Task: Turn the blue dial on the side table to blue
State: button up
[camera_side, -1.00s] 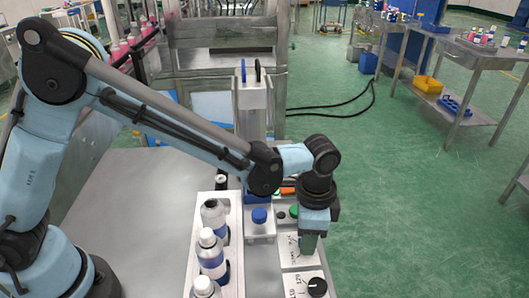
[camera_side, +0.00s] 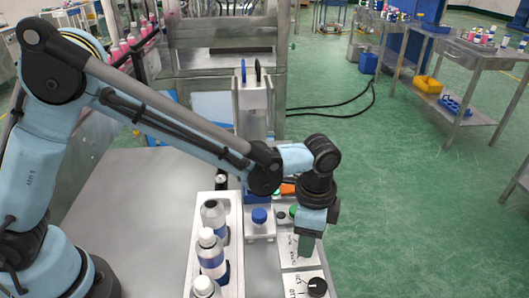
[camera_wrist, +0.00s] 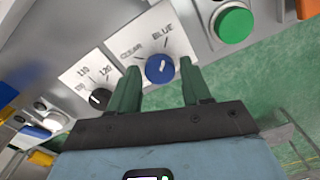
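The blue dial (camera_wrist: 159,69) sits on a white plate marked CLEAR on the left and BLUE on the right in the wrist view. A small white mark shows on its face, but I cannot surely tell which label it points at. My gripper (camera_wrist: 159,64) has its two green fingers spread, one on each side of the dial, with gaps visible on both sides. In the side view my gripper (camera_side: 305,246) points down over the white plate (camera_side: 288,252), and the blue dial is hidden behind it.
A black numbered dial (camera_side: 317,287) is beside the plate, nearer the camera. A green button (camera_wrist: 234,25) is close on the other side. A white rack (camera_side: 235,245) of bottles and a blue-capped holder (camera_side: 259,216) stand to the left.

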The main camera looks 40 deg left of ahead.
jog(key=shift+o, duration=0.8)
notch_tip(320, 180, up, 12)
jog(key=shift+a, duration=0.1)
jog(key=s+a+n+t, duration=0.3)
jog(key=a+n, duration=0.3)
jog(key=a, duration=0.5)
jog(key=s+a+n+t, duration=0.4)
jog(key=a+n, duration=0.3)
jog(key=a, duration=0.5)
jog(key=shift+s+a, duration=0.3)
jog(key=shift+s, duration=0.35)
